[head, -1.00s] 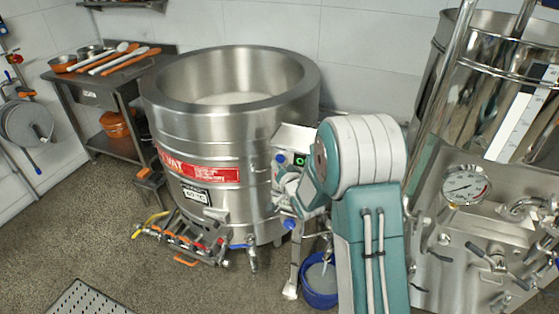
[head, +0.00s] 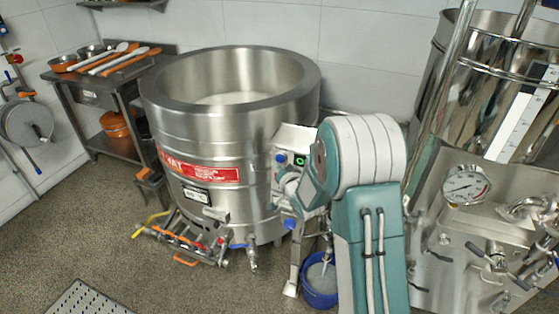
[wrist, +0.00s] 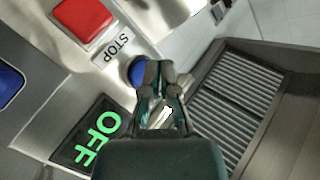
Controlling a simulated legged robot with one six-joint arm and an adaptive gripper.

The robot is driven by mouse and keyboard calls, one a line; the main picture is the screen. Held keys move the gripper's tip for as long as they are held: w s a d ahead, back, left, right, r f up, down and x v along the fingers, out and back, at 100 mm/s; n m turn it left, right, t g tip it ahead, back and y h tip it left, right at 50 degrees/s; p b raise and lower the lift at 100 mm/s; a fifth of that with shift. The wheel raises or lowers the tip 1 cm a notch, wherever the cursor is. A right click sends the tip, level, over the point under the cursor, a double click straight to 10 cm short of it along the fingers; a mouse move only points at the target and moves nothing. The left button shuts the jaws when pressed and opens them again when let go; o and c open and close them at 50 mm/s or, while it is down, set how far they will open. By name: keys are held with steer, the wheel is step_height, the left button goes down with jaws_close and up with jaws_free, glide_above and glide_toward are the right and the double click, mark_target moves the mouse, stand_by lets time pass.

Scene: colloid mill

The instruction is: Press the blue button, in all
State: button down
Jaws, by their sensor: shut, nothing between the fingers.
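In the wrist view my gripper (wrist: 163,78) is shut and empty, with its fingertips over the control panel. A round blue button (wrist: 137,70) shows just beside and behind the fingertips, partly covered by them. I cannot tell whether they touch it. A square red button (wrist: 85,20) with a STOP label (wrist: 117,46) sits above left of it. A dark display (wrist: 90,137) reads OFF in green. In the head view the panel (head: 296,137) is on the vat's right side, and my arm hides most of the gripper.
A large steel vat (head: 190,125) stands behind my arm. Another blue part (wrist: 9,82) is cut off at the wrist view's left edge. A blue bucket (head: 320,285) stands below, and steel machinery with a gauge (head: 465,185) is at right. Open floor (head: 180,290) lies at lower left.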

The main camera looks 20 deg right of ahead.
steer(key=shift+w+d, duration=0.1)
steer(key=shift+w+d+r, duration=0.1)
steer(key=shift+w+d, duration=0.05)
steer(key=shift+d, duration=0.05)
steer(key=shift+w+d, duration=0.25)
steer(key=shift+w, duration=0.1)
stand_by(0.8)
steer(key=shift+s+a, duration=0.55)
steer(key=shift+s, duration=0.15)
steer(key=shift+s+a, duration=0.75)
steer(key=shift+s, duration=0.25)
steer(key=shift+s+a, duration=0.7)
steer(key=shift+s, duration=0.3)
steer(key=shift+r, duration=0.1)
